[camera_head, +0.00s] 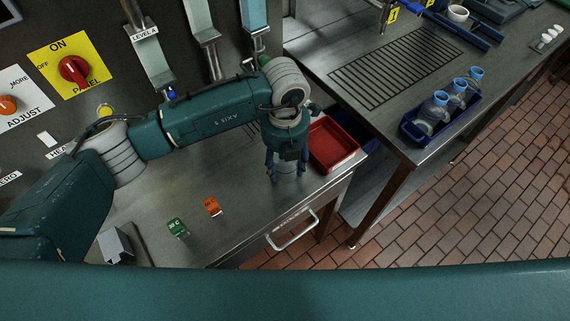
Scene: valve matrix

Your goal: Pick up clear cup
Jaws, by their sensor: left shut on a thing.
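My left gripper (286,171) reaches in from the left and points down over the steel counter, just left of the red tray. It is shut on the clear cup (287,174), which shows only faintly between and below the fingers. The cup looks upright. I cannot tell whether its base touches the counter. My right gripper is not in view.
A red tray (334,143) sits right of the gripper. Green (177,227) and orange (212,206) tags lie on the counter (240,215). A blue tray (411,130) with blue-capped bottles stands on the right-hand table. Wall dials are at left.

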